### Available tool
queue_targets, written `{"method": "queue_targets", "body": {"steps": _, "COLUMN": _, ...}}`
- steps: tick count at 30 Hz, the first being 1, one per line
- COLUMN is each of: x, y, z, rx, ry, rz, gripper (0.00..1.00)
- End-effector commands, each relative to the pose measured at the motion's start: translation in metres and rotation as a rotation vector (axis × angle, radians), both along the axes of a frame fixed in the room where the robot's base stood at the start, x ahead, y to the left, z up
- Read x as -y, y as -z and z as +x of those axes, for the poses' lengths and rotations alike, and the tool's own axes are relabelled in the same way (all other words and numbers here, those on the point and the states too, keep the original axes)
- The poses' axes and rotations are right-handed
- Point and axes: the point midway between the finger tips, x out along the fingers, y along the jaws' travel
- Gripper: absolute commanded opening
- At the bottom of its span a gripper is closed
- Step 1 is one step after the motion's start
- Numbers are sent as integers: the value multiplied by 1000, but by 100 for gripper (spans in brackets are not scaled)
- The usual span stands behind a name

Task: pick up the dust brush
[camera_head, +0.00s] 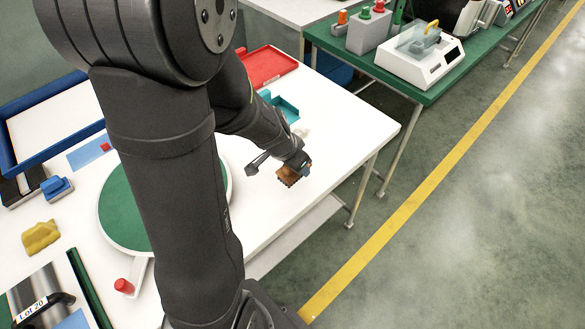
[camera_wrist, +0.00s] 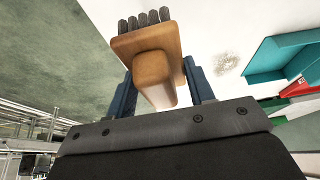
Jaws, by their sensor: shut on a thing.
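The dust brush (camera_wrist: 150,60) has a brown wooden handle and dark bristle tufts. In the wrist view its handle is between my gripper's two blue-grey fingers (camera_wrist: 160,95), with the bristles at the top, away from the palm. In the head view the brush (camera_head: 288,176) shows as a small brown block at my gripper (camera_head: 297,164), over the right part of the white table (camera_head: 345,125). My gripper is shut on the brush. Whether the brush touches the table cannot be told.
A patch of dust (camera_wrist: 228,64) lies on the table near a teal dustpan-like tray (camera_head: 281,107). A red tray (camera_head: 268,66) lies behind. A round green board (camera_head: 122,212) is at left. The table's front edge and open floor are close to the right.

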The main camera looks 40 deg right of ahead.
Motion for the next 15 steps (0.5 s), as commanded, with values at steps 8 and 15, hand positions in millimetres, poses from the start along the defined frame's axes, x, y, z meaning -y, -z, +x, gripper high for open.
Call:
{"method": "queue_targets", "body": {"steps": 8, "x": 2, "y": -36, "z": -63, "rx": 1, "ry": 10, "rz": -2, "gripper": 25}}
{"method": "queue_targets", "body": {"steps": 15, "x": 3, "y": -54, "z": -93, "rx": 0, "ry": 8, "rz": 0, "gripper": 25}}
